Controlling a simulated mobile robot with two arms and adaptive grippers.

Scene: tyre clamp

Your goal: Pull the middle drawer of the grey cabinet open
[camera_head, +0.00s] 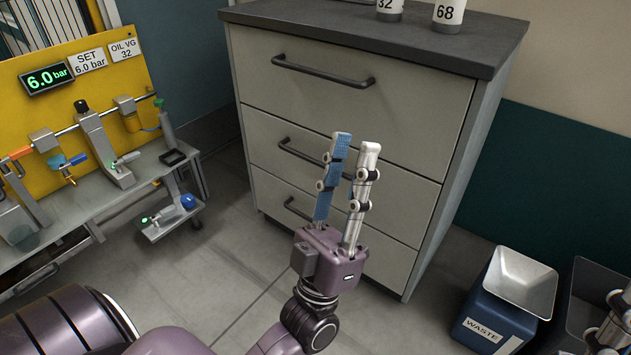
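The grey cabinet (462,150) stands in the centre, with a dark top and three stacked drawers. The middle drawer (405,187) looks shut, flush with the drawers above and below. Its dark bar handle (297,152) shows at its left end; the right part is hidden behind my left gripper. My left gripper (356,141) points up in front of the middle drawer, its two fingers apart with nothing seen between them. Whether it touches the handle or the drawer cannot be told. My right gripper (611,325) shows only partly at the lower right edge.
The top drawer's handle (323,72) and bottom drawer's handle (298,209) stick out. Two labelled white containers (448,14) stand on the cabinet top. A blue waste bin (490,318) stands at the lower right. A yellow-backed workbench (98,205) is at left, with floor between.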

